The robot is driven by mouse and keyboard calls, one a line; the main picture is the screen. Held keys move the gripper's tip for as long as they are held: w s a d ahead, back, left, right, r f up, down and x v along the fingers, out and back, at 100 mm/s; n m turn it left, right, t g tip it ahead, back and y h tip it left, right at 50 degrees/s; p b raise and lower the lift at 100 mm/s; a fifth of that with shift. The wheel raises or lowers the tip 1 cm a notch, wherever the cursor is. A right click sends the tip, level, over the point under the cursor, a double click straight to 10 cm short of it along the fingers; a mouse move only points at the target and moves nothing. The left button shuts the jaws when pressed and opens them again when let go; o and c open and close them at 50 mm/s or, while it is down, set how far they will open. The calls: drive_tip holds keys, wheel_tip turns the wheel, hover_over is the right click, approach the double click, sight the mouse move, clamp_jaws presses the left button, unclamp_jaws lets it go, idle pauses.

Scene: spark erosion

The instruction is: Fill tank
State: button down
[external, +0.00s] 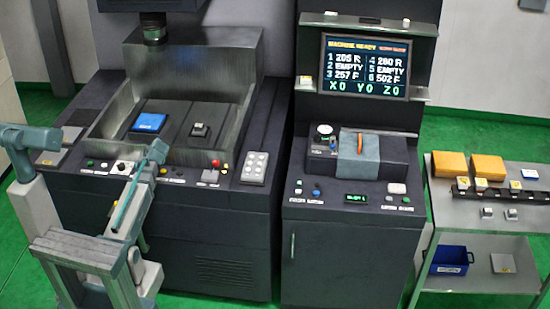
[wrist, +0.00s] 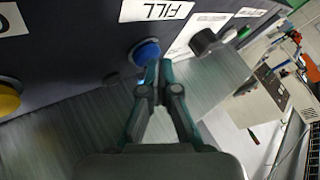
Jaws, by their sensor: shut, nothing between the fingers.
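In the wrist view a round blue button (wrist: 146,52) sits on a dark panel, beside a white label reading FILL (wrist: 157,10). My gripper (wrist: 158,72) is shut and empty. Its fingertips are right at the lower edge of the blue button in the picture; I cannot tell whether they touch it. In the external view the metal tank (external: 235,85) is open at the front and holds a blue block (external: 148,122) and a small dark fixture (external: 200,131). My arm reaches the left part of the panel below the tank and hides some controls there.
A yellow button (wrist: 8,98) and a black knob (wrist: 203,42) flank the blue button. A red button (external: 215,163) and a white keypad (external: 255,167) are farther right. A console with a lit screen (external: 365,65) and a cart (external: 480,233) stand to the right.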

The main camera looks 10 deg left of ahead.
drive_tip(key=shift+r+p, duration=0.3)
drive_tip(key=shift+r, duration=0.4)
drive_tip(key=shift+r+p, duration=1.6)
drive_tip(key=shift+r, duration=0.9)
